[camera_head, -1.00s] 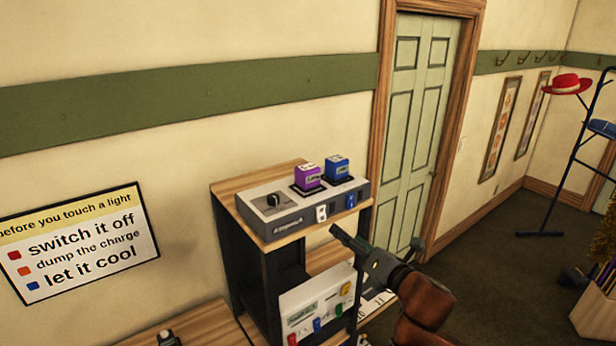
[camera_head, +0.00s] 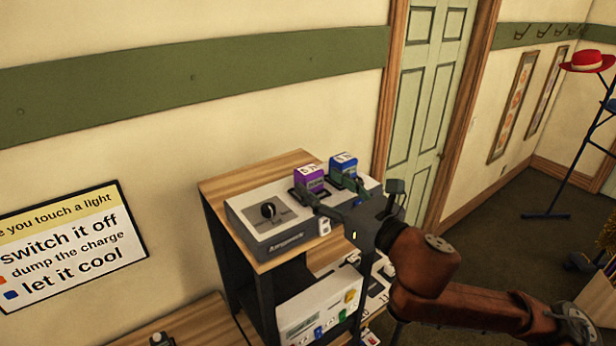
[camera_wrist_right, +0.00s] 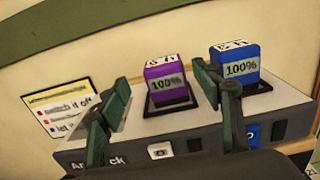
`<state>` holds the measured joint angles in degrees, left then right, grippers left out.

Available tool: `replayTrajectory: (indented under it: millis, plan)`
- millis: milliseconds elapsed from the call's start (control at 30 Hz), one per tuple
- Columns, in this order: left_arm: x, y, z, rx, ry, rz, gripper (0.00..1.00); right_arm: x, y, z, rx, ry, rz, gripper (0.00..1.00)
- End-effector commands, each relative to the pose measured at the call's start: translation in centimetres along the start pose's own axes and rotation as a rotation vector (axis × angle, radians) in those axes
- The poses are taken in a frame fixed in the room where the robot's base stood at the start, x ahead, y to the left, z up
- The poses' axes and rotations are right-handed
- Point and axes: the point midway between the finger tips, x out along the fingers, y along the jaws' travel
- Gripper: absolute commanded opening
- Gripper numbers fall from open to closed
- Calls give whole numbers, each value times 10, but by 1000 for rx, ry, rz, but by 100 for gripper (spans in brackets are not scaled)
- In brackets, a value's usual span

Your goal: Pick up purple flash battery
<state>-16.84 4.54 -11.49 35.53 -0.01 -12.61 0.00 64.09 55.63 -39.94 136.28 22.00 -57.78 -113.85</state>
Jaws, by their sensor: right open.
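The purple flash battery (camera_head: 309,180) stands upright in a slot of the grey charger (camera_head: 249,217) on the top shelf. In the right wrist view the purple battery (camera_wrist_right: 165,82) shows a "100%" label. A blue battery (camera_head: 343,171) stands in the slot to its right, and it also reads "100%" in the right wrist view (camera_wrist_right: 236,66). My right gripper (camera_head: 322,190) is open and empty in front of the charger. In the right wrist view its fingers (camera_wrist_right: 160,110) are spread, with the purple battery between and beyond them. My left gripper is not in view.
The charger sits on a wooden shelf unit (camera_head: 225,187) against the wall. A lower shelf holds a white device (camera_head: 318,305) with coloured parts. A warning sign (camera_head: 65,245) hangs on the wall. A door (camera_head: 425,100) and coat stand (camera_head: 580,160) are to the right.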

Motion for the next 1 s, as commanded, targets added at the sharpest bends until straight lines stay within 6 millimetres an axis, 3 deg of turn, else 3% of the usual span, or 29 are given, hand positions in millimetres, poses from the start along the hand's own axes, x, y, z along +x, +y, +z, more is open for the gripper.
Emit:
replayTrajectory:
  millis: [100, 200, 267, 400, 567, 700, 1000]
  plan:
    - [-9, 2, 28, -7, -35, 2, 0, 13, -1, 2, 5, 2, 0, 59]
    - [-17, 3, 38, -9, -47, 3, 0, 27, -1, 5, 7, 3, 2, 59]
    - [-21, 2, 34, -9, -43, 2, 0, 35, -1, 6, 6, 3, 1, 59]
    - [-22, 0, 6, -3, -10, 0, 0, 50, -1, 4, 4, 2, 2, 59]
    - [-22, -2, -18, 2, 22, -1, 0, 55, -1, 3, 3, 2, 2, 59]
    - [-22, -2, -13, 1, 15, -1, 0, 55, -1, 3, 3, 2, 2, 59]
    - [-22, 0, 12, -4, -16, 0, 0, 54, -1, 3, 3, 2, 2, 39]
